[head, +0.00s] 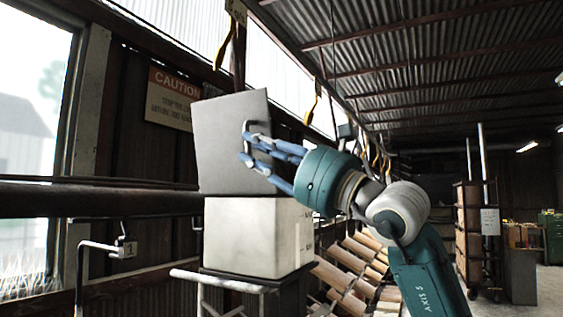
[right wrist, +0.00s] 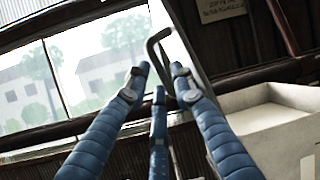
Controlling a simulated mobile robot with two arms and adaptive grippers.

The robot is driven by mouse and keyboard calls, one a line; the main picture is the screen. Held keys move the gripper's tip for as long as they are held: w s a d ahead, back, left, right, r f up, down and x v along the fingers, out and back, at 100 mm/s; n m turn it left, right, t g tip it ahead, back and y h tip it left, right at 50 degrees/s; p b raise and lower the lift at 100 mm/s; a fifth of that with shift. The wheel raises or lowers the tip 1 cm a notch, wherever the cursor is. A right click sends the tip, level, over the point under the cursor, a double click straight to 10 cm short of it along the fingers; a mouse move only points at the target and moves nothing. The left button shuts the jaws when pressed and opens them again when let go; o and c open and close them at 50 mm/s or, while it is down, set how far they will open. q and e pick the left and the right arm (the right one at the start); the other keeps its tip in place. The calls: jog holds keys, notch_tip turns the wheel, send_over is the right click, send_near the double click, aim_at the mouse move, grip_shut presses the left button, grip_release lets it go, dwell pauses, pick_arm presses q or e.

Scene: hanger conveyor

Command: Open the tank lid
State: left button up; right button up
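The tank (head: 250,240) is a pale, box-shaped container on a dark stand left of centre in the head view. Its grey lid (head: 222,125) stands raised at a steep tilt above it. In the right wrist view the open top of the tank (right wrist: 262,125) shows at the right. The lid's bent dark handle (right wrist: 153,42) lies among my right gripper's blue fingertips. In the head view my right gripper (head: 256,152) is at the lid handle (head: 248,128). Whether the fingers clasp it is not clear. My left gripper is out of view.
A metal rail (head: 225,281) runs in front of the tank. A pipe post with a tag (head: 125,248) stands at the left. Sloping wooden racks (head: 350,270) are behind my right arm. A window and a caution sign (head: 172,100) are on the wall. Open floor lies far right.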

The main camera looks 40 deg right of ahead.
jog(key=v, duration=0.9)
